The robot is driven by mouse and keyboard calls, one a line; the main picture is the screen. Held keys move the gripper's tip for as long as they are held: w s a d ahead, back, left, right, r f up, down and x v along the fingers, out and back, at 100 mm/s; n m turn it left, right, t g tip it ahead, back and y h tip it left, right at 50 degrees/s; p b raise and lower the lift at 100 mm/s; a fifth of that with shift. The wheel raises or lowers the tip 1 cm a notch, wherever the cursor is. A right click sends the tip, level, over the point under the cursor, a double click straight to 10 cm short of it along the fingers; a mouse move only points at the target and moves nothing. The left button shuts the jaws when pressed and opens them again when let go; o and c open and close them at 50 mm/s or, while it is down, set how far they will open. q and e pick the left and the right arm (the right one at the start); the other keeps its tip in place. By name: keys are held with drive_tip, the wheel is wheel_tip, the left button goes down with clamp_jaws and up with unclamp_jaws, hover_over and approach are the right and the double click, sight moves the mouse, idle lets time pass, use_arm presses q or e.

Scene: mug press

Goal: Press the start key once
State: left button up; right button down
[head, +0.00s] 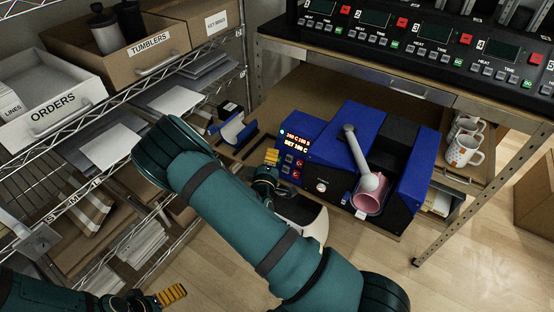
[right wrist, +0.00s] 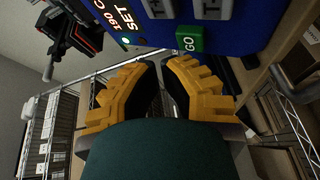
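The blue mug press (head: 330,139) stands on the shelf below the bench, with a pink mug (head: 369,193) in it. Its lit display (head: 297,142) reads red and yellow figures, with "SET 190 C". The green GO key (right wrist: 190,40), the start key, shows at the panel's lower edge in the right wrist view; my gripper hides it in the head view. My left gripper (head: 172,294) is low at the left.
A bench with several control panels (head: 430,50) stands above the press. White mugs (head: 464,150) stand to its right. A wire rack with an ORDERS bin (head: 52,113) and a TUMBLERS box (head: 150,60) is at the left.

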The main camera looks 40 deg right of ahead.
drive_tip(key=shift+d, duration=0.1)
idle(0.6)
drive_tip(key=shift+w+d+f, duration=0.15)
drive_tip(key=shift+d+f, duration=0.1)
drive_tip(key=shift+w+d+f, duration=0.15)
drive_tip(key=shift+d+f, duration=0.05)
drive_tip(key=shift+d, duration=0.2)
idle(0.8)
drive_tip(key=shift+a+r, duration=0.1)
drive_tip(key=shift+a, duration=0.05)
drive_tip(key=shift+s+a+r, duration=0.3)
drive_tip(key=shift+a+r, duration=0.05)
drive_tip(key=shift+a, duration=0.25)
idle(0.4)
drive_tip(key=a, duration=0.1)
drive_tip(key=s+a+r+p, duration=0.1)
drive_tip(key=a+r+p, duration=0.1)
drive_tip(key=a, duration=0.1)
drive_tip(key=shift+s+r, duration=0.25)
drive_tip(key=shift+s, duration=0.1)
idle(0.7)
